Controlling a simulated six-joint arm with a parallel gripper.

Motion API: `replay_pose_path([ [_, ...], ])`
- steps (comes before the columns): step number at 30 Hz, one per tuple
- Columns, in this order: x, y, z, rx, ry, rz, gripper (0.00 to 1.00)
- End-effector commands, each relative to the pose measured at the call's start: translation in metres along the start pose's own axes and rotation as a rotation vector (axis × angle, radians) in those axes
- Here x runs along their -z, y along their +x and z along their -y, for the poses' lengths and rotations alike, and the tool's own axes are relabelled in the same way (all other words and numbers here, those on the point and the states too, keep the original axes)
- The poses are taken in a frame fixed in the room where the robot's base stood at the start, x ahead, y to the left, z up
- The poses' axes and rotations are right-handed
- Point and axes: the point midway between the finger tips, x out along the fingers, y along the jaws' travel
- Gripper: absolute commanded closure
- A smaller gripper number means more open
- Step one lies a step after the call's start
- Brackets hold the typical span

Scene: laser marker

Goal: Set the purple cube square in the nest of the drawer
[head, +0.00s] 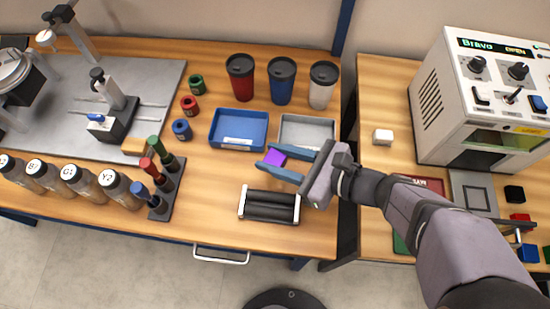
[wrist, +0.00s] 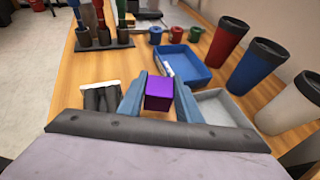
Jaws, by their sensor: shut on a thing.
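The purple cube (head: 275,157) is held between the two blue fingers of my gripper (head: 283,164), above the left table between the blue tray and the roller stand. In the wrist view the purple cube (wrist: 159,93) sits between the fingertips of my gripper (wrist: 158,100), with its top and one side showing. The drawer (head: 476,194) of the white marker machine (head: 490,90) is out on the right table, with a dark square outline on its grey plate. The nest is empty. My gripper is well to the left of it.
A blue tray (head: 238,129), a grey tray (head: 307,131) and a black roller stand (head: 269,206) surround my gripper. Several tumblers (head: 281,80) stand behind. A white cube (head: 382,137) lies left of the machine. Black (head: 514,193), red and blue cubes lie right of the drawer. A gap separates the tables.

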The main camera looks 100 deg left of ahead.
Motion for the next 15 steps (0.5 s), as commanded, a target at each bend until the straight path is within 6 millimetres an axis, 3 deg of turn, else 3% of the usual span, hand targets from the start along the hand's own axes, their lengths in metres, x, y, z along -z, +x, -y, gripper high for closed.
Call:
replay_pose_path([
  [6, 0.024, 0.01, 0.0, -0.001, 0.003, 0.0, 0.95],
  [15, 0.028, 0.012, 0.0, 0.0, -0.001, 0.001, 0.95],
])
